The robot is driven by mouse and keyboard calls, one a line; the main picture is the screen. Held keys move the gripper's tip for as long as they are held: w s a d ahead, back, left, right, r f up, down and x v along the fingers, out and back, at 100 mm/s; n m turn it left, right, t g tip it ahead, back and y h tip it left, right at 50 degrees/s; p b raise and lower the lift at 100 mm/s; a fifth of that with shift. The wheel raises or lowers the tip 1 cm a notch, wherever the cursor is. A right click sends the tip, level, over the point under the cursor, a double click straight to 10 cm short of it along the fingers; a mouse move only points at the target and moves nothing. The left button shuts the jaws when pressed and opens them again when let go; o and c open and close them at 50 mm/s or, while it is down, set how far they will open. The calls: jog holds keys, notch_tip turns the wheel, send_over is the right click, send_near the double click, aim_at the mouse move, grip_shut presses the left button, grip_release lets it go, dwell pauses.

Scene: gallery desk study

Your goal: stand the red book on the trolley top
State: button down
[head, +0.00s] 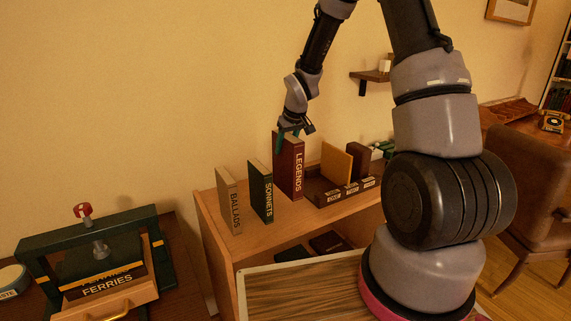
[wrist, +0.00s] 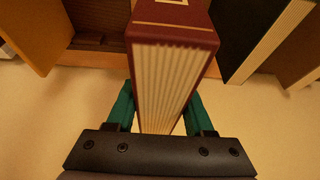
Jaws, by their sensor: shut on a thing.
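The red book (head: 289,168), titled LEGENDS, is upright among other books over the low wooden bookcase top (head: 275,235). I cannot tell whether its foot touches the wood. My gripper (head: 291,131) is at the book's upper end, shut on it. In the wrist view the red book (wrist: 172,45) sits between the teal fingers of my gripper (wrist: 161,108), its pale page edges facing the camera. A wood-grain surface with a pale rim (head: 300,267) lies in front of the bookcase. I cannot tell whether it is the trolley top; my arm hides its right part.
The green SONNETS book (head: 261,191) and beige BALLADS book (head: 229,200) stand left of the red book. A wooden rack (head: 322,193) with a tan book (head: 336,162) stands close on its right. A green press (head: 98,255) is at the left. The wood-grain surface looks bare.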

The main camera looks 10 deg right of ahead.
aim_at(286, 158)
jog(key=shift+f, duration=2.35)
jog(key=shift+c, duration=1.4)
grip_release()
